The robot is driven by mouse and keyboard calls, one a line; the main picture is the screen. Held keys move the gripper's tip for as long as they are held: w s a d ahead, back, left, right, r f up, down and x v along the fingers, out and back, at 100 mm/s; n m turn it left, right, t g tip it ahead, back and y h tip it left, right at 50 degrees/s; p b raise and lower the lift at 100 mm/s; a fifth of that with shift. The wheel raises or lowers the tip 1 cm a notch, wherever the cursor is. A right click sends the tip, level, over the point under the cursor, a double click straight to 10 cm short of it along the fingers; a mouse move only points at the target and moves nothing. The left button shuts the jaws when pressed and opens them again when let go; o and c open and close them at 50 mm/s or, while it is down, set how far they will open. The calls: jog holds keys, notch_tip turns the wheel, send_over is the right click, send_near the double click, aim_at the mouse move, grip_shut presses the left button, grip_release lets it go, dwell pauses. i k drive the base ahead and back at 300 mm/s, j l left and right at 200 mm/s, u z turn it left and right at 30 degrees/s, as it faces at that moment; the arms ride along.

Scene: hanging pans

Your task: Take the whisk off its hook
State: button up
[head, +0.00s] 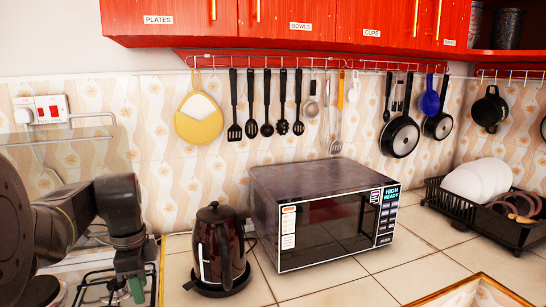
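A row of utensils hangs from the wall rail below the red cupboards. A slim metallic utensil (325,112) in the middle of the row may be the whisk, but it is too small and thin to be sure. It hangs between a small round metal utensil (311,105) and a turner with an orange handle (338,110). My gripper (130,290) points down at the lower left, above the stove and far from the row. Its fingers are dark and unclear, so I cannot tell whether they are open or shut.
Several black utensils (267,100) and a yellow round holder (199,117) hang left; pans (400,137) hang right. A microwave (322,215) stands beneath the row, with a dark kettle (217,248) left of it. A dish rack (460,205) stands right. The front counter is clear.

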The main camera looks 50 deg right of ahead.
aim_at(328, 82)
jog(key=z, duration=2.3)
